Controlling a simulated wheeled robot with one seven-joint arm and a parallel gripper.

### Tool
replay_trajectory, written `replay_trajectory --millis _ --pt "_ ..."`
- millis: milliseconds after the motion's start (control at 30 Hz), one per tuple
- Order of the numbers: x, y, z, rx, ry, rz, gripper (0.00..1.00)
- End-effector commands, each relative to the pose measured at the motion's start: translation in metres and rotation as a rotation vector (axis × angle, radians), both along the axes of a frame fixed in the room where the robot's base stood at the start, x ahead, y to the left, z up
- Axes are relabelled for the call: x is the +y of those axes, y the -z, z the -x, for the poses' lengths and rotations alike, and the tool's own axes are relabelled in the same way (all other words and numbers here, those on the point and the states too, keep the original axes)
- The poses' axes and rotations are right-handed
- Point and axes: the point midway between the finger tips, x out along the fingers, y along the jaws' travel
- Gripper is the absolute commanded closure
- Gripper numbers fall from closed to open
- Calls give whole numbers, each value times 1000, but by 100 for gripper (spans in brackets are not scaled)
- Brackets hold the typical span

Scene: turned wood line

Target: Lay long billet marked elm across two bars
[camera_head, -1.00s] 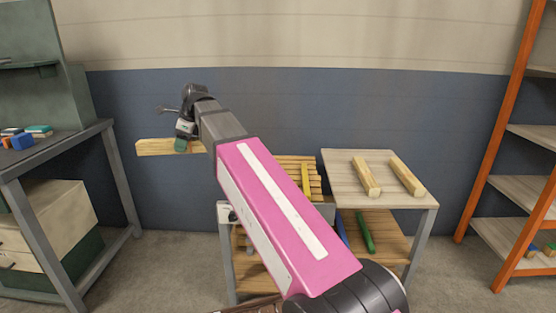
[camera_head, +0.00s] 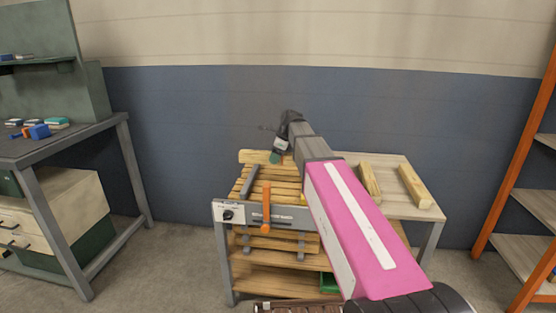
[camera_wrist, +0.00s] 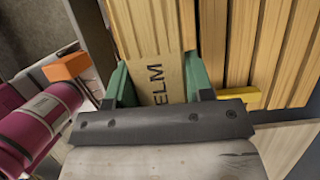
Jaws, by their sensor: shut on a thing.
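The long pale billet (camera_head: 252,157) is held level above the back of the slatted bench. In the wrist view the billet (camera_wrist: 168,88) shows the word ELM between the green jaws. My gripper (camera_head: 276,157) is shut on it; it also shows in the wrist view (camera_wrist: 158,80). My arm hides the billet's right part in the head view. Two squared wooden bars, the left one (camera_head: 369,182) and the right one (camera_head: 413,186), lie apart on the pale tabletop, right of my gripper. The billet is clear of both.
The slatted bench (camera_head: 240,188) has a grey front rail with an orange handle (camera_head: 266,208). The pale tabletop (camera_head: 396,206) adjoins it on the right. A grey workbench (camera_head: 88,133) stands left, an orange-framed shelf (camera_head: 515,160) right. My pink arm crosses above the bench.

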Motion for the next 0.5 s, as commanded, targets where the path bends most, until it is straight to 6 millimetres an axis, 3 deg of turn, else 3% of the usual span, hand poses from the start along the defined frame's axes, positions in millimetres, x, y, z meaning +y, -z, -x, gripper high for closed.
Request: replay_trajectory --millis 100,500 --pt "-7 13 -8 0 0 -1 95" --pt "-9 32 -8 0 0 -1 95"
